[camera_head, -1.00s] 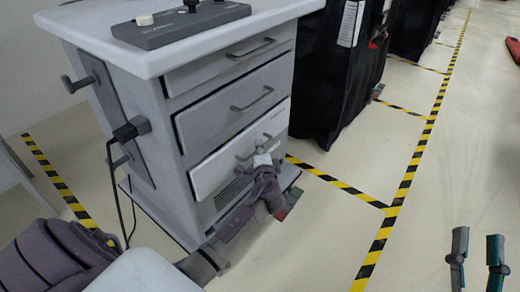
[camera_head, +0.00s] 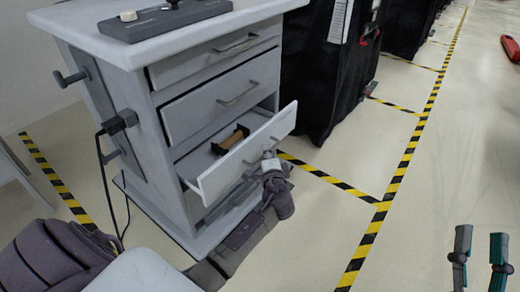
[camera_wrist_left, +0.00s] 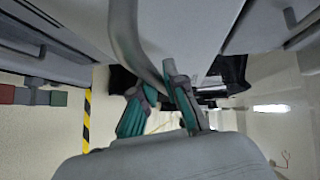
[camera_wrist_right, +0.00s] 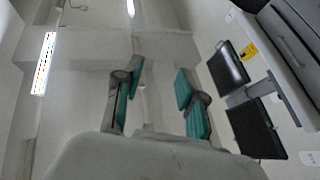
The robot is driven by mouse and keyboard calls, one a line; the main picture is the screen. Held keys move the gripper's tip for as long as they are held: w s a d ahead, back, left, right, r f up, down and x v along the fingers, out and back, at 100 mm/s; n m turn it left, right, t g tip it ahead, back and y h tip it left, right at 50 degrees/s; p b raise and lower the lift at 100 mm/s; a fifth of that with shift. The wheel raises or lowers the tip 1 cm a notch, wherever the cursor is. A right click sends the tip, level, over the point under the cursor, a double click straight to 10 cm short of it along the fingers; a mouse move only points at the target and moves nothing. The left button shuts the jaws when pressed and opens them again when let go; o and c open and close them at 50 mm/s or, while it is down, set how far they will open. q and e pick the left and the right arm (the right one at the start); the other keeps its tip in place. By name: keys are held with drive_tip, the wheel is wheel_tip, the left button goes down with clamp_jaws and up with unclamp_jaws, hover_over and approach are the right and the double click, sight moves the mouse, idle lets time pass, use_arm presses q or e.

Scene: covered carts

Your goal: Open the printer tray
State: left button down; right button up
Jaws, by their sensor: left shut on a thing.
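A light grey cart (camera_head: 170,210) with three stacked drawers stands left of centre in the head view. Its bottom drawer (camera_head: 247,157) is pulled partly out, and a brown and black item (camera_head: 231,138) lies inside. The two upper drawers are shut. My left gripper (camera_head: 268,161) is at the bottom drawer's front, shut on its handle. The left wrist view shows the curved handle (camera_wrist_left: 146,60) at the green-padded fingers. My right gripper (camera_head: 479,262) is open and empty over the floor at the lower right; its parted fingers also show in the right wrist view (camera_wrist_right: 157,92).
A grey control box (camera_head: 165,18) sits on the cart top. A black covered cart (camera_head: 325,75) stands just right of it. A plug and cable (camera_head: 112,127) hang at the cart's left side.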

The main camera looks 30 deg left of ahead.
use_arm(q)
drive_tip(key=d+b, duration=0.1)
drive_tip(key=d, duration=0.9)
drive_tip(key=shift+s, duration=0.4)
use_arm(e)
drive_tip(key=shift+s+r+t+y, duration=0.35)
drive_tip(key=shift+s+r+t, duration=0.55)
drive_tip(key=shift+r, duration=0.2)
drive_tip(key=shift+s+r+t+y, duration=0.35)
drive_tip(key=shift+s+r+t, duration=0.55)
drive_tip(key=shift+r, duration=0.2)
use_arm(q)
drive_tip(key=shift+d, duration=0.1)
drive_tip(key=c, duration=1.2)
unclamp_jaws()
drive_tip(key=v, duration=0.7)
drive_tip(key=shift+s+d, duration=0.15)
drive_tip(key=shift+s, duration=0.05)
